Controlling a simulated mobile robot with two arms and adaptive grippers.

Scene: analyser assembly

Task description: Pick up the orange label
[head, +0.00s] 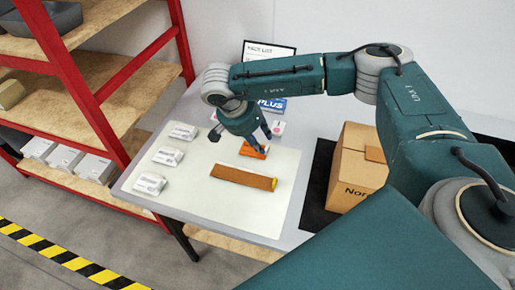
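The orange label (247,151) lies on the white mat (205,190) near its back, behind a brown bar. It is small in the head view, and a finger of my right gripper covers part of it. My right gripper (243,139) hangs down over the back of the mat, right above or beside the label. Its fingers are spread apart and I see nothing held between them. I cannot tell whether a finger touches the label. My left gripper is not in view.
A brown bar (243,178) with a yellow end lies in front of the label. White packets (167,156) line the mat's left side. A cardboard box (356,170) stands on a black mat at right. A blue box (271,105) is behind. A red-framed shelf (85,90) is at left.

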